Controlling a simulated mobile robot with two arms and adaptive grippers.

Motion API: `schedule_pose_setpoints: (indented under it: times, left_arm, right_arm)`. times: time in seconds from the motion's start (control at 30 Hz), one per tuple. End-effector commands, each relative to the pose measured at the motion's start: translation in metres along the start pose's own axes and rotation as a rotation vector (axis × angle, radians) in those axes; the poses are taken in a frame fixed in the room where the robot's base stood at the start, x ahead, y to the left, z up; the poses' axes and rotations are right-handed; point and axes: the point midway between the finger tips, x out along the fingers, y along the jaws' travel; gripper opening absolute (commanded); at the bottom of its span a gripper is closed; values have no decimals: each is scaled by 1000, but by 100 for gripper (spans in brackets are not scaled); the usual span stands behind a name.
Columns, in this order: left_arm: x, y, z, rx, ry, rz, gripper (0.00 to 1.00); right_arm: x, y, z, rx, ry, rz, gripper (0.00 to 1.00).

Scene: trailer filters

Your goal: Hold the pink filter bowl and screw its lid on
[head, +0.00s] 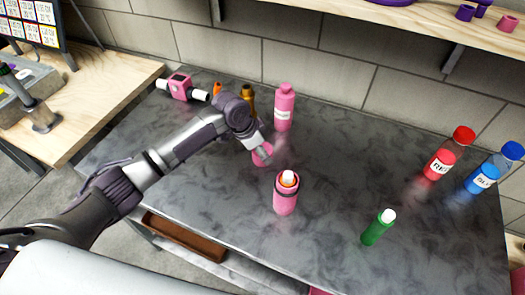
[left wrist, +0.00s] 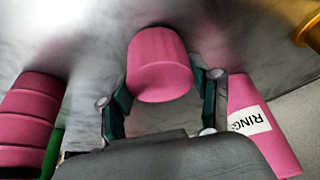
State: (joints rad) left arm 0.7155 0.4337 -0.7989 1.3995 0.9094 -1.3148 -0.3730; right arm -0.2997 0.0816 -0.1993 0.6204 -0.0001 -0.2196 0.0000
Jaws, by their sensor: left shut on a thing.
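The pink filter bowl (head: 285,203) stands upright on the grey bench, with an orange ring and a white piece showing at its open top. It also shows at the left of the left wrist view (left wrist: 28,112), with ribbed sides. My left gripper (head: 261,154) is behind and left of the bowl, shut on a plain pink round lid (left wrist: 160,65). The lid also shows below the gripper in the head view (head: 262,157). It is apart from the bowl; whether it touches the bench I cannot tell. My right gripper is not in view.
A labelled pink bottle (head: 284,108) stands close behind my left gripper. A pink housing with white ports (head: 180,86) and a golden-orange fitting (head: 248,98) are at the back left. A green bottle (head: 377,229), red bottle (head: 448,155) and blue bottle (head: 494,170) stand right.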

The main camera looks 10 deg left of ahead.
Motion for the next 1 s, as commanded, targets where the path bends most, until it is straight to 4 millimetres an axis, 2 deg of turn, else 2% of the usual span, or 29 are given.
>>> schedule_pose_setpoints:
  times: [0.27,0.5,0.63,0.8,1.0]
  left_arm:
    - [-36,1,-18,4,5,-2,34]
    - [-49,41,-70,7,6,1,34]
    - [-56,58,-93,5,5,0,34]
    - [-62,73,-112,2,3,0,34]
    - [-65,79,-120,0,1,0,34]
  right_arm:
    - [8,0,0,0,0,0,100]
    - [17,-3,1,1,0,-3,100]
    - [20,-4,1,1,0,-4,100]
    - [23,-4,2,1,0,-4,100]
    - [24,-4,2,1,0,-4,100]
